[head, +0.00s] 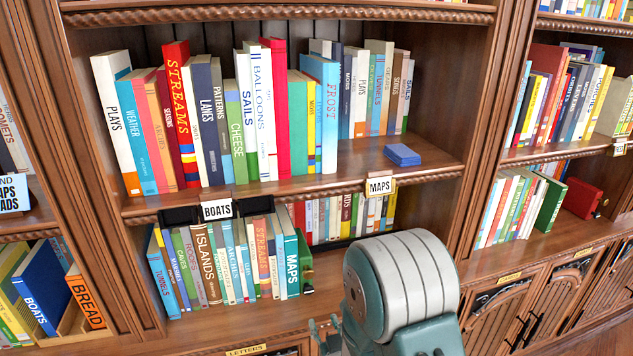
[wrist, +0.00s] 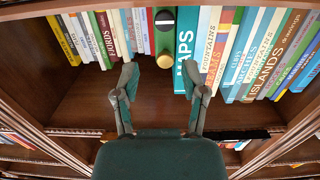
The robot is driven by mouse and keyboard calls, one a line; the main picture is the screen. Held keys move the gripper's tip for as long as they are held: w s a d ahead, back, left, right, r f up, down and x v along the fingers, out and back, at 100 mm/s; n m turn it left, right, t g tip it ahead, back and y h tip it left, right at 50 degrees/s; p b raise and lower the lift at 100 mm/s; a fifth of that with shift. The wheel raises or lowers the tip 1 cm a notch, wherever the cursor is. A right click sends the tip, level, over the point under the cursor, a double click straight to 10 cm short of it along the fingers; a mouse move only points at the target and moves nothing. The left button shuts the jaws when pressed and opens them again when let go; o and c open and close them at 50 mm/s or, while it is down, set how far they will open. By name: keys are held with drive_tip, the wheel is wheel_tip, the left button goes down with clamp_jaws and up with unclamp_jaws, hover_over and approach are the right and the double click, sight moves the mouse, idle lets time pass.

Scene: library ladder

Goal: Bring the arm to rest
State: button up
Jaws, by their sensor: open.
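My gripper (wrist: 160,82) is open in the wrist view, with its two grey-green fingers spread and nothing between them. Bare brown shelf wood shows behind the fingers. Beyond the fingertips stands a dark green object (wrist: 163,22) with a round gold knob, next to the teal MAPS book (wrist: 187,55). The right fingertip appears close to that book; I cannot tell whether they touch. In the head view my grey-green arm rises at the bottom centre right, in front of the lower shelf. Only small finger parts show at its left there, and the rest of the gripper is hidden.
Rows of books fill the upper shelf (head: 300,190) and lower shelf. A blue block (head: 402,155) lies on the upper shelf's clear right part. BOATS (head: 217,209) and MAPS (head: 380,186) labels hang on its front edge. Wooden uprights and side bookcases flank the bay.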

drive_tip(key=s+d+r+m+g+h, duration=0.25)
drive_tip(key=d+r+g, duration=0.4)
drive_tip(key=r, duration=0.65)
drive_tip(key=s+d+r+g+h, duration=0.1)
drive_tip(key=s+d+r+g, duration=0.1)
drive_tip(key=s, duration=0.8)
drive_tip(key=s+d+r+g+h, duration=0.1)
drive_tip(key=s+d+r, duration=0.3)
drive_tip(key=s, duration=0.7)
drive_tip(key=shift+s+d+r+m+g, duration=0.15)
drive_tip(key=shift+d+r+m+g, duration=0.25)
drive_tip(key=shift+g, duration=0.35)
